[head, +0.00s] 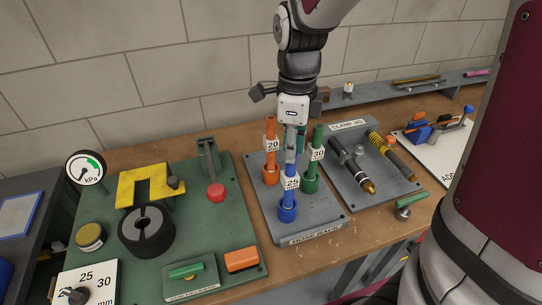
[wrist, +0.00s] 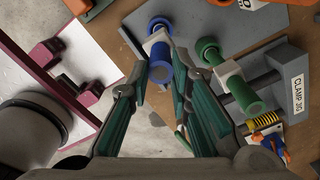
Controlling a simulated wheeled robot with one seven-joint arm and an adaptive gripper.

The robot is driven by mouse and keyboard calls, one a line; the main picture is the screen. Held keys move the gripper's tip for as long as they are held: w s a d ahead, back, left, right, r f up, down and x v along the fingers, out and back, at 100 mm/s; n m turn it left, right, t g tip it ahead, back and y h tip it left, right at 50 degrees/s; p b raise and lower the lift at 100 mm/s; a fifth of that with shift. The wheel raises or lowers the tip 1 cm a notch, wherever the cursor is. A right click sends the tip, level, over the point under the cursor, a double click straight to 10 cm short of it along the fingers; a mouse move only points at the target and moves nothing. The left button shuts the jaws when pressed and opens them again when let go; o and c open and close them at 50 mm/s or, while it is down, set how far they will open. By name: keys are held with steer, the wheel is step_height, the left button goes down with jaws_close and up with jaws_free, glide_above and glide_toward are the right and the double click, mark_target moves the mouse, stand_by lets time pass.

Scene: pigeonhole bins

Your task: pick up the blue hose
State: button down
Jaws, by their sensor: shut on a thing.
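The blue hose (head: 296,196) stands upright at the front of the hose rack (head: 328,222), with a white "25" tag on it and a wide blue end at the plate. My gripper (head: 291,158) reaches down from above and is shut on its upper part, just above the tag. In the wrist view the blue hose (wrist: 159,71) sits between my gripper's two fingertips (wrist: 160,66). I cannot tell whether its lower end is clear of the rack.
An orange hose (head: 271,150) tagged 20 and a green hose (head: 315,160) tagged 30 stand close by on the same rack. The clamp jig (head: 345,183) lies to the right. A green board (head: 200,215) with a gauge and a red-knobbed lever is to the left.

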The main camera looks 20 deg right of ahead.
steer(key=shift+r, duration=0.2)
steer(key=shift+s+r+p, duration=0.1)
steer(key=shift+r+p, duration=2.25)
steer(key=shift+r, duration=0.45)
steer(key=shift+r+p, duration=0.55)
steer(key=shift+r, duration=0.4)
